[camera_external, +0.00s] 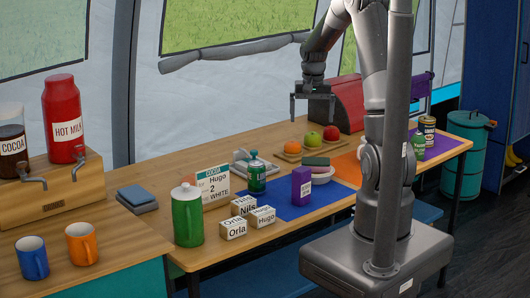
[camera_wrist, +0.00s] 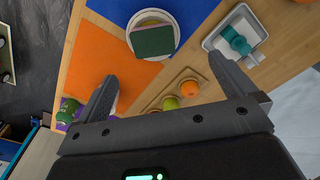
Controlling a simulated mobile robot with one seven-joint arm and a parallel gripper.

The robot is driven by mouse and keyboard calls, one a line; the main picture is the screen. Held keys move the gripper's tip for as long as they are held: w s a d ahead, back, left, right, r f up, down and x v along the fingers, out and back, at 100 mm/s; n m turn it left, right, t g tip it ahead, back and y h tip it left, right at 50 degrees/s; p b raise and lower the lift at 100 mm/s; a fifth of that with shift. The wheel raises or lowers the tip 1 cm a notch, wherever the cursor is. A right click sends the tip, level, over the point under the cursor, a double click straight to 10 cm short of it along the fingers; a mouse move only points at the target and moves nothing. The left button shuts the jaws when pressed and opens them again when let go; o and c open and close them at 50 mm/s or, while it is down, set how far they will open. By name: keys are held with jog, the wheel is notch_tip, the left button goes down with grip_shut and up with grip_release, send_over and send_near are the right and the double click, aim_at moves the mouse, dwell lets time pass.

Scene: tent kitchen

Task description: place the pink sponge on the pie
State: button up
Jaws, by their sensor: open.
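A block with a dark green top and a pinkish lower layer (camera_external: 316,162), seemingly the sponge, lies across a pale round dish (camera_external: 324,179) on the table. In the wrist view the block's green face (camera_wrist: 153,41) covers much of the dish (camera_wrist: 133,23). I cannot make out a pie for certain; the dish's contents are mostly hidden. My gripper (camera_external: 306,119) hangs open and empty, well above the table. In the wrist view its two fingers (camera_wrist: 163,70) are spread wide, with the dish beyond them near the top.
A board with fruit (camera_external: 304,153) lies behind the dish. A purple box (camera_external: 301,186) and a green jar (camera_external: 256,178) stand to its left. An orange mat (camera_external: 347,166) lies to its right. Cans (camera_external: 427,130) stand at the far right, and a red bread box (camera_external: 340,100) behind.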

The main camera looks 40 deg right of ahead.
jog(key=s+a+r+n+t, duration=0.1)
jog(key=s+a+r+n, duration=0.1)
jog(key=s+a+r, duration=0.4)
jog(key=s+a+r+n+t, duration=0.2)
jog(key=s+a+r+n, duration=0.1)
jog(key=s+a+r, duration=0.2)
jog(key=s+a+r+n+t, duration=0.2)
jog(key=s+a+r, duration=0.3)
jog(key=s+a, duration=0.4)
jog(key=s+n, duration=0.1)
jog(key=s, duration=0.3)
jog(key=shift+a, duration=0.2)
